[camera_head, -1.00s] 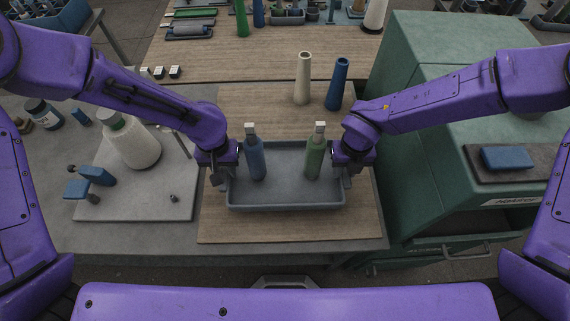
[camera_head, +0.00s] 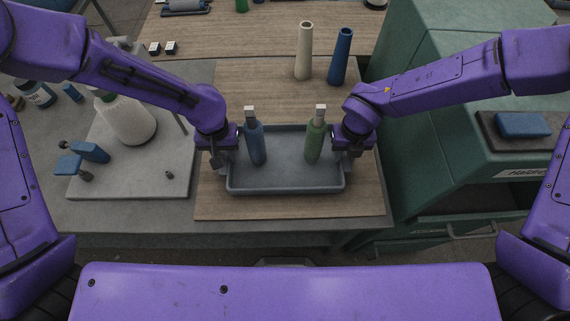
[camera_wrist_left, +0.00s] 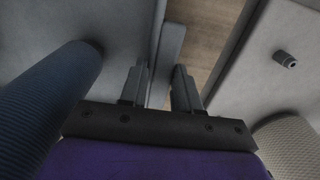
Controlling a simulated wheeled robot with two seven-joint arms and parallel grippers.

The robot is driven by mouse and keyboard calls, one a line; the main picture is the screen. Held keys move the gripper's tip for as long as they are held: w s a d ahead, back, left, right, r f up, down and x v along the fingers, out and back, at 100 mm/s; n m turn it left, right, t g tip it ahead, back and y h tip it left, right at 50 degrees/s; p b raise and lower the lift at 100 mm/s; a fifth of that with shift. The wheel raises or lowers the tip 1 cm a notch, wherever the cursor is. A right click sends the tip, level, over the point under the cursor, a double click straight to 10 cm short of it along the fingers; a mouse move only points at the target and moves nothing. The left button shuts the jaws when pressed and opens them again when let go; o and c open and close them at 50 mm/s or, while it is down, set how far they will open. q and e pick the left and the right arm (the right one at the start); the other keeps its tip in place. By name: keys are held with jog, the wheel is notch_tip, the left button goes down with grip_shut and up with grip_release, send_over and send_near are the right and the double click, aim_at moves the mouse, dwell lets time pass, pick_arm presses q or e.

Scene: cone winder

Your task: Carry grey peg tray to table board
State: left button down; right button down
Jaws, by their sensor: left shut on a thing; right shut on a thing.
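The grey peg tray (camera_head: 285,190) is a shallow rectangular tray over the wooden table board (camera_head: 215,208). A blue bottle-like peg (camera_head: 255,143) and a green one (camera_head: 315,143), both with pale tops, stand in it. My left gripper (camera_head: 217,158) is shut on the tray's left wall and my right gripper (camera_head: 355,150) on its right wall. In the left wrist view the fingers (camera_wrist_left: 160,88) straddle the tray wall (camera_wrist_left: 168,50), with a ribbed blue peg (camera_wrist_left: 45,105) at left. I cannot tell whether the tray touches the board.
A cream cone (camera_head: 304,52) and a blue cone (camera_head: 340,57) stand behind the tray. A grey plate (camera_head: 130,180) at left bears a white yarn cone (camera_head: 125,118) and small blue parts. A green cabinet (camera_head: 440,130) stands close on the right. Board shows bare in front of the tray.

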pick_arm(q)
jog(key=c, duration=1.2)
grip_release()
jog(key=shift+w+a+f, duration=0.1)
jog(key=shift+f, duration=0.45)
pick_arm(e)
jog(key=c, duration=1.2)
grip_release()
jog(key=shift+w+d+f, duration=0.1)
jog(key=shift+f, duration=0.5)
pick_arm(q)
jog(key=o, duration=0.4)
jog(key=shift+r, duration=0.15)
pick_arm(e)
jog(key=o, duration=0.4)
jog(key=shift+r, duration=0.15)
pick_arm(q)
jog(key=shift+r, duration=0.1)
pick_arm(e)
jog(key=shift+r, duration=0.1)
jog(key=shift+r, duration=0.25)
pick_arm(q)
notch_tip(320, 180, up, 12)
pick_arm(e)
notch_tip(320, 180, up, 12)
jog(key=shift+f, duration=0.2)
